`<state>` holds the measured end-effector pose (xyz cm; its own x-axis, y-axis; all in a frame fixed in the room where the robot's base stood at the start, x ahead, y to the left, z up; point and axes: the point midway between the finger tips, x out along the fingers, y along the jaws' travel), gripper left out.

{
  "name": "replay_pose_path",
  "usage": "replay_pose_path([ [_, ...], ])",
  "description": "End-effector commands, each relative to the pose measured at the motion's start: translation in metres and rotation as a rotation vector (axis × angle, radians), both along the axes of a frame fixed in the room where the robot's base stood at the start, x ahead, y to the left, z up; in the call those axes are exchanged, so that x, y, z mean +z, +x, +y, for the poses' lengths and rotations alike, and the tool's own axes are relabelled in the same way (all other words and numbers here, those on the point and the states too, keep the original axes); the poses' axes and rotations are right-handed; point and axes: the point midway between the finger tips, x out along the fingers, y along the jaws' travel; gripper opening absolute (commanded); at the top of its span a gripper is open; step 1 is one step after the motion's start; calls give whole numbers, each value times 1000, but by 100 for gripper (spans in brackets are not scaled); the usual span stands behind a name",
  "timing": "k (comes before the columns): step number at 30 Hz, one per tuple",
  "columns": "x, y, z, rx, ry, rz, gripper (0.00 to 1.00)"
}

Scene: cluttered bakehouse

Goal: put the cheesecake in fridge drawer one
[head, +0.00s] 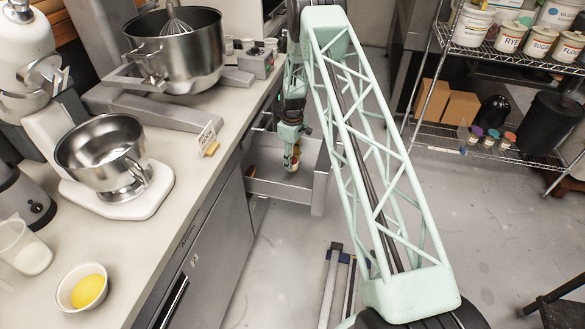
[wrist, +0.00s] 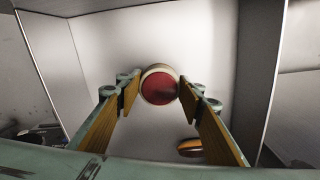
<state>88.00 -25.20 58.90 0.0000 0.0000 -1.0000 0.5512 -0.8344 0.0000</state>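The cheesecake (wrist: 159,87), a small round piece with a red top and pale side, sits between the two fingertips of my gripper (wrist: 159,93) in the wrist view. The fingers appear to touch it on both sides. In the head view my gripper (head: 292,161) points down inside an open grey fridge drawer (head: 282,190), with the cheesecake small at its tip. The drawer's pale floor (wrist: 210,50) and walls surround it in the wrist view. I cannot tell whether the cheesecake touches the floor. No drawer number is readable.
A round orange-brown item (wrist: 190,147) lies in the drawer near the right finger. The counter (head: 130,235) at left holds mixers, a small card sign (head: 207,139) and a bowl with yellow contents (head: 83,288). A wire shelf (head: 470,150) stands at right; open floor lies between.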

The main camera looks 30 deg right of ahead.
Motion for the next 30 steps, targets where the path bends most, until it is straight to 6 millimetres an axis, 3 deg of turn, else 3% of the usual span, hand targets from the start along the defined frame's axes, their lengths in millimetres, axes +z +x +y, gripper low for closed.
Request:
replay_pose_path([
  [8, -5, 0, 0, 0, 0, 0, 32],
  [18, -35, 0, 0, 0, 0, 0, 32],
  [30, -38, 0, 0, 0, 0, 0, 32],
])
